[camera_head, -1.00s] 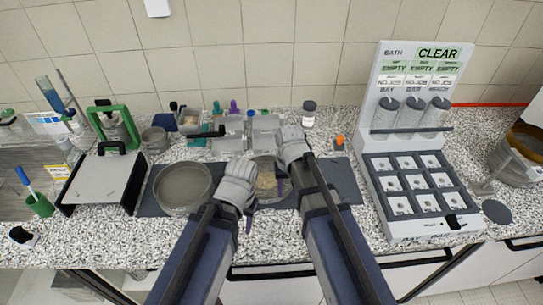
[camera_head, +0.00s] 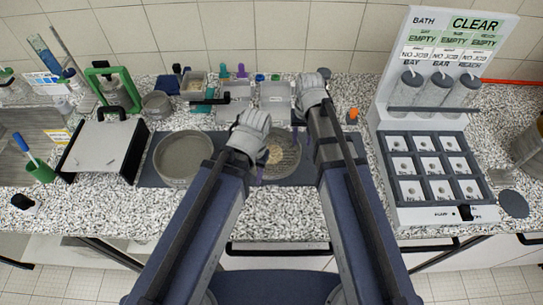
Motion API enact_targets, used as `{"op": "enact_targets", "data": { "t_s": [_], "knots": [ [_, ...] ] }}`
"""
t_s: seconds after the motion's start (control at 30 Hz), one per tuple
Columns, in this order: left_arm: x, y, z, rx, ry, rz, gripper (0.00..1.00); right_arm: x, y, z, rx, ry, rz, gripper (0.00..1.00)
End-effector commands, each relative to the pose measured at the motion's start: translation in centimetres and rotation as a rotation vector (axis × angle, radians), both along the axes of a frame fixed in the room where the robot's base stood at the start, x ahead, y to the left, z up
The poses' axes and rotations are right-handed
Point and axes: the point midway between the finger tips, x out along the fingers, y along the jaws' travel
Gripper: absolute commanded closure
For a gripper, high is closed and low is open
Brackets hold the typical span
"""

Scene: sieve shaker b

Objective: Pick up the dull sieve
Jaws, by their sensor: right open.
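A round grey sieve (camera_head: 184,160) with a matte look sits on the left part of the dark mat. A second round sieve (camera_head: 285,165) sits to its right, with some pale grains in it, partly hidden by my left gripper. I cannot tell for sure which of the two is the dull one. My right gripper (camera_head: 312,88) is open, behind and right of the second sieve, apart from both sieves.
A sloped grey plate (camera_head: 100,147) with a black handle stands left of the mat. Small bottles and tubs line the back near the wall. A bath unit (camera_head: 430,160) with a grid of white cells stands at the right.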

Motion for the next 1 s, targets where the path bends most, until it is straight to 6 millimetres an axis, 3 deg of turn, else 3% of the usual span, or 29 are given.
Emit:
{"op": "enact_targets", "data": {
  "t_s": [0.33,0.7,1.0],
  "knots": [
    [0.0,0.0,-1.4,0.0,0.0,0.0,0.5,0.2,0.0,-1.4,0.0,0.0,0.0,0.59],
    [0.0,0.0,-5.7,0.0,0.0,0.002,0.5,0.6,-0.2,-5.7,0.0,0.0,0.0,0.59],
    [0.0,0.0,-5.7,0.0,0.0,0.002,0.5,0.6,-0.2,-5.7,0.0,0.0,0.0,0.59]
  ]
}}
